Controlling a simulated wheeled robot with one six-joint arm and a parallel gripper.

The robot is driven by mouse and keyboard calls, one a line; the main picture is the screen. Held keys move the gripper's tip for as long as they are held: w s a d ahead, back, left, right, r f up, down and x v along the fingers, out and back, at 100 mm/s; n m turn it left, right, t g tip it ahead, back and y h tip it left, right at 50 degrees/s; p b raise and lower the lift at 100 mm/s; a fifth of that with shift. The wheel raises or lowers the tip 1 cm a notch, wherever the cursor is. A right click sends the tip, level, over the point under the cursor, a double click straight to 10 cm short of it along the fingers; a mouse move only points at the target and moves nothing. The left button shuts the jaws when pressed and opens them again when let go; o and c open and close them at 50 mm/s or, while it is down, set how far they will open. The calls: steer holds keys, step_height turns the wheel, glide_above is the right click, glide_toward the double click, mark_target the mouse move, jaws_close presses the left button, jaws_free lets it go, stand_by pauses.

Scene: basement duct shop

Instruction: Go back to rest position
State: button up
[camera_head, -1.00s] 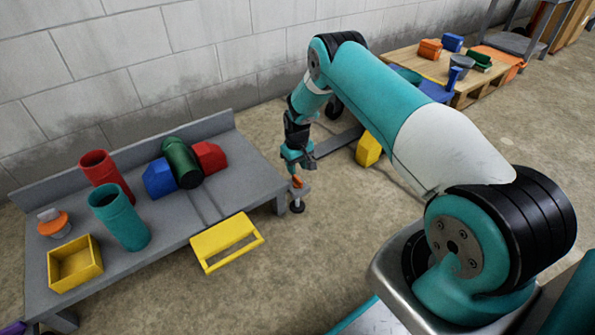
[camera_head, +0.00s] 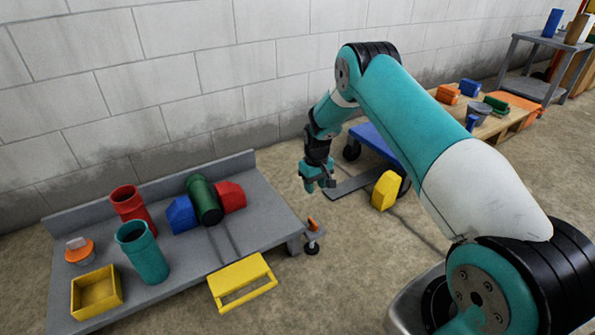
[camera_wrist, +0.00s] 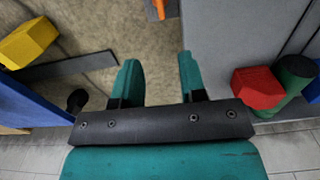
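My gripper (camera_head: 320,186) hangs in the air past the right end of the grey bench (camera_head: 262,232). In the wrist view my gripper (camera_wrist: 159,62) has its two teal fingers apart, with only floor showing between them. A small orange piece (camera_head: 312,224) is below my gripper, at a small grey footed bracket by the bench's right end. The orange piece (camera_wrist: 158,8) also shows at the top of the wrist view, apart from the fingers. My arm reaches out from the lower right, bent at the elbow.
The bench holds red (camera_head: 132,205) and teal (camera_head: 142,252) tubes, a yellow bin (camera_head: 96,292), and blue (camera_head: 182,214), green (camera_head: 204,200) and red (camera_head: 231,196) pieces. A yellow block (camera_head: 385,190) and a blue cart (camera_head: 374,143) stand right of my gripper. A block wall runs behind.

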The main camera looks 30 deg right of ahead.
steer(key=s+a+r+n+y+p, duration=0.1)
steer(key=s+a+r, duration=0.2)
steer(key=a+r, duration=0.45)
steer(key=s+a+r+n, duration=0.1)
steer(key=s+a+r, duration=0.35)
steer(key=r, duration=0.65)
steer(key=s+a+r+n+y+p, duration=0.1)
steer(key=s+a+r, duration=0.2)
steer(key=a+r, duration=0.45)
steer(key=s+a+r+n+y+p, duration=0.15)
steer(key=s+r, duration=0.25)
steer(key=s, duration=0.4)
steer(key=s+a+r+n, duration=0.1)
steer(key=s+a+r, duration=0.25)
steer(key=s, duration=0.55)
steer(key=s+a+r+n+y, duration=0.1)
steer(key=s+a+r, duration=0.1)
steer(key=s+r, duration=0.45)
step_height(320, 180, up, 36)
steer(key=s+p, duration=0.2)
steer(key=p, duration=3.6)
steer(key=shift+d, duration=0.2)
steer(key=shift+r+n, duration=0.1)
steer(key=shift+n, duration=0.15)
